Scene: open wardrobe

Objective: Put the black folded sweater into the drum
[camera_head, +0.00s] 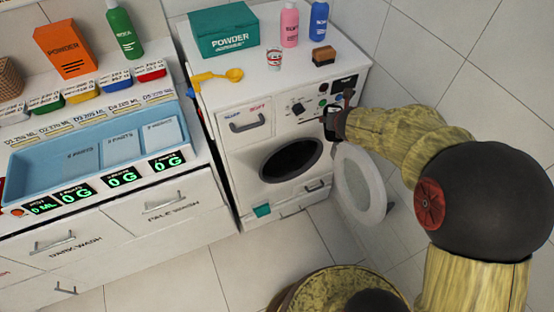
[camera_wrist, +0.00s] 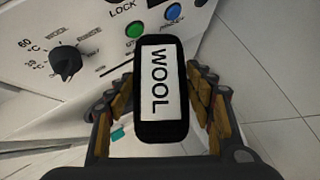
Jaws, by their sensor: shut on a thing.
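A small black block-like item with a white WOOL label (camera_wrist: 160,90), which looks like the black folded sweater, is between the fingers of my gripper (camera_wrist: 157,105). My gripper is shut on it and holds it in front of the washer's control panel, near the LOCK buttons. In the head view my gripper (camera_head: 337,118) is at the panel's right side, above and right of the drum (camera_head: 291,160). The drum opening is dark and its inside cannot be made out. The round door (camera_head: 360,186) stands open to the right.
The white washer (camera_head: 235,160) carries a teal powder box (camera_head: 224,32), a pink bottle (camera_head: 289,24), a blue bottle (camera_head: 318,22), a cup and a brush. A counter with a blue tray (camera_head: 30,165) stands left. Tiled floor is free in front.

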